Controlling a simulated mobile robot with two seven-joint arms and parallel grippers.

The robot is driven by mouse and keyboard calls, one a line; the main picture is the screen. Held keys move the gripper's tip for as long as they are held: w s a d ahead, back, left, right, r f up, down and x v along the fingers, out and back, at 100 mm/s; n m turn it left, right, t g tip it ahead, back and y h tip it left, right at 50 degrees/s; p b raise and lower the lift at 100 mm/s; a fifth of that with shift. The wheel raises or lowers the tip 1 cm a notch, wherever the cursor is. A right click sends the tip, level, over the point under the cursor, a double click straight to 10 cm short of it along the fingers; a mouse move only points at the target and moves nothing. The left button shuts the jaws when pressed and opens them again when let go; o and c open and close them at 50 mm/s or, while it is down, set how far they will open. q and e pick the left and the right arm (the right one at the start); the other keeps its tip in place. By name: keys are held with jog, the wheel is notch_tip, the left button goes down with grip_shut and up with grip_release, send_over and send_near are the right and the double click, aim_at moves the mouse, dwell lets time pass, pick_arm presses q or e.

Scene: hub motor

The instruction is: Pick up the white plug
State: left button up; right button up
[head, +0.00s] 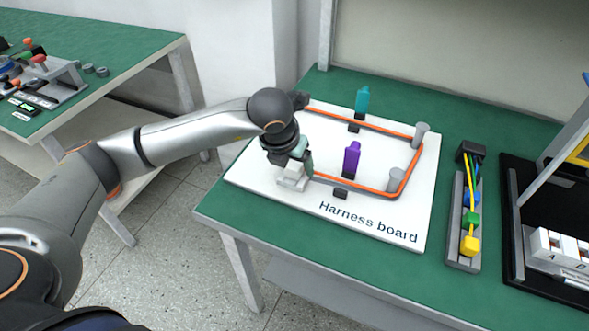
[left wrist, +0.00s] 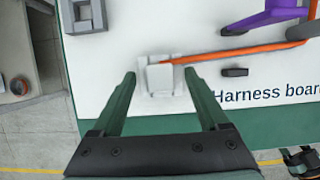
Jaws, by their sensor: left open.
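The white plug (left wrist: 160,76) sits on the white harness board at the end of an orange cable (left wrist: 235,52).
The harness board (head: 375,222) lies on a green table (head: 250,212). Purple (head: 351,158) and teal (head: 362,100) clips and grey posts (head: 397,178) stand along the orange cable loop. A grey tray (head: 462,225) with coloured connectors and a black rack (head: 515,180) are at the right.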

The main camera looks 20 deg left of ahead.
pick_arm(q)
grip_shut()
dwell(0.7)
